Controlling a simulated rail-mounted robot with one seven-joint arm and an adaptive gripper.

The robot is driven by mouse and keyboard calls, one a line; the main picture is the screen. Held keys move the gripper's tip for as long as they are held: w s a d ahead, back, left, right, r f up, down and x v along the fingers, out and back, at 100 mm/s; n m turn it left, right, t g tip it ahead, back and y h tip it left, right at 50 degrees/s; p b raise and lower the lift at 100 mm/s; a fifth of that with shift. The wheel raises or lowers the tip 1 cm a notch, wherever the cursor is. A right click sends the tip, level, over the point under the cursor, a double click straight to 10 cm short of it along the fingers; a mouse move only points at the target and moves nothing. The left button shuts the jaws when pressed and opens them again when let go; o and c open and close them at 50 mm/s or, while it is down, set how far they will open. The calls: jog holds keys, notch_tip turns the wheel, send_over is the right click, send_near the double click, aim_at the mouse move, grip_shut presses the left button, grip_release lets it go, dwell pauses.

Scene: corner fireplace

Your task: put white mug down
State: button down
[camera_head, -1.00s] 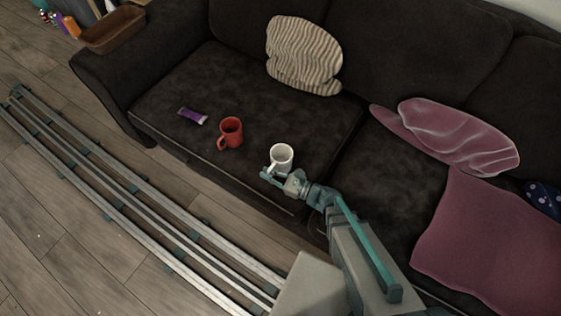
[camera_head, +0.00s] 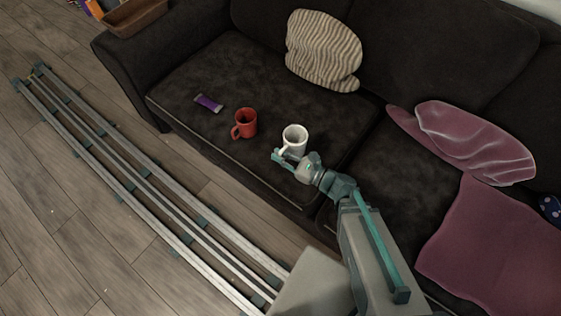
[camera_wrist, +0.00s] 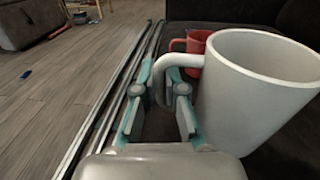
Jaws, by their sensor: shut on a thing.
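The white mug (camera_head: 295,137) is upright at the front part of the dark sofa seat. In the wrist view the white mug (camera_wrist: 258,92) fills the right side, with its handle pointing left. My gripper (camera_head: 281,157) is at the mug's front left side. In the wrist view my gripper (camera_wrist: 166,82) has its fingers on either side of the mug's handle and is shut on it. Whether the mug's base touches the seat cannot be told.
A red mug (camera_head: 246,123) stands left of the white mug, and a purple packet (camera_head: 209,103) lies farther left. A striped cushion (camera_head: 322,52) leans at the backrest. Metal rails (camera_head: 139,168) run along the floor.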

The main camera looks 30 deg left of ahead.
notch_tip(320, 180, up, 2)
jog(key=shift+r, duration=0.1)
jog(key=shift+s+r, duration=0.15)
jog(key=shift+r, duration=0.05)
jog(key=w+d+r+m+t+p, duration=0.15)
jog(key=w+d+r+p, duration=0.25)
jog(key=w+d+r, duration=0.5)
jog(key=w+d+r+m+t+p, duration=0.1)
jog(key=w+d+r+t+p, duration=0.2)
jog(key=w+d+r, duration=0.6)
jog(key=w+d+r+m+t+h+p, duration=0.1)
jog(key=d+r+t, duration=0.1)
jog(key=d, duration=0.6)
jog(key=w+d+r+m+t+h+p, duration=0.1)
jog(key=w+d+r+m+t+p, duration=0.1)
jog(key=d, duration=0.7)
jog(key=w+d+r+m+t+h+p, duration=0.1)
jog(key=d+r, duration=0.3)
jog(key=d, duration=0.4)
jog(key=shift+w+d+m+t+p, duration=0.15)
jog(key=shift+w+m+t+p, duration=0.25)
jog(key=shift+t, duration=0.45)
jog(key=shift+s+f, duration=0.1)
jog(key=shift+f, duration=0.05)
